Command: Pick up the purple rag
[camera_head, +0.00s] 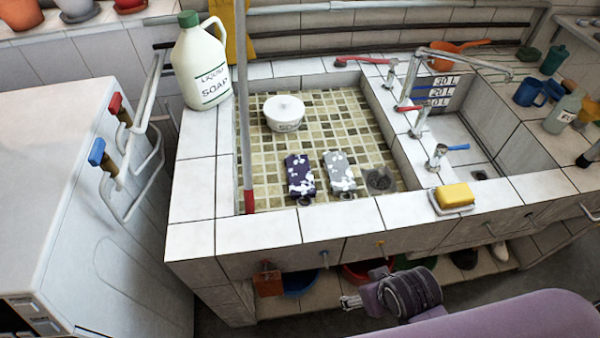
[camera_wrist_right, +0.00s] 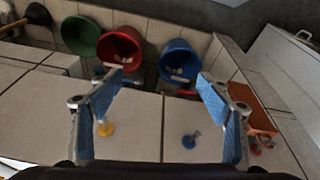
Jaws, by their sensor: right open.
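The purple rag (camera_head: 300,175), dark with white patches, lies folded on the tiled floor of the left sink basin (camera_head: 262,182), near its front wall. A similar grey and white rag (camera_head: 339,171) lies just right of it, apart from it. My right gripper (camera_head: 350,301) is in front of the sink's front face, below the rim, well away from the rag. In the right wrist view my right gripper (camera_wrist_right: 162,86) has its two blue-padded fingers spread wide with nothing between them. The rag is not in that view. My left gripper is not in view.
A soap bottle (camera_head: 203,62) stands on the left rim; a yellow sponge (camera_head: 455,196) sits front right. Buckets, including a blue one (camera_wrist_right: 178,62), are under the sink.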

